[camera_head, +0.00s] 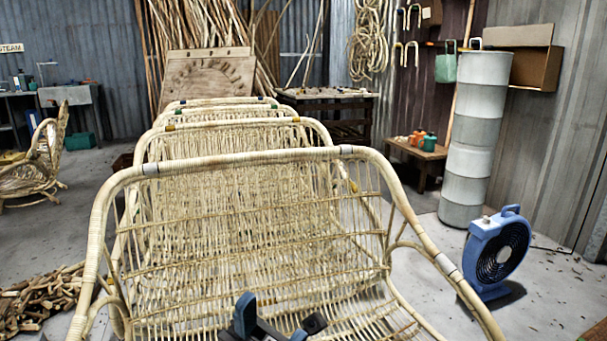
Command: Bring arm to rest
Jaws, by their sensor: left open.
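My left gripper (276,328) shows at the bottom middle of the head view. Its two dark fingertips with blue parts stand apart, so it is open, and nothing shows between them. It is in front of the nearest rattan chair (250,163), over the lower part of its slatted seat; I cannot tell whether it touches. The rest of the left arm is below the picture's edge. My right gripper is not in view.
Several more rattan chairs (230,125) stand in a row behind the nearest one. A blue fan (497,252) stands on the right floor beside a tall grey cylinder (474,140). Wood scraps (38,302) lie lower left. Open floor shows at left.

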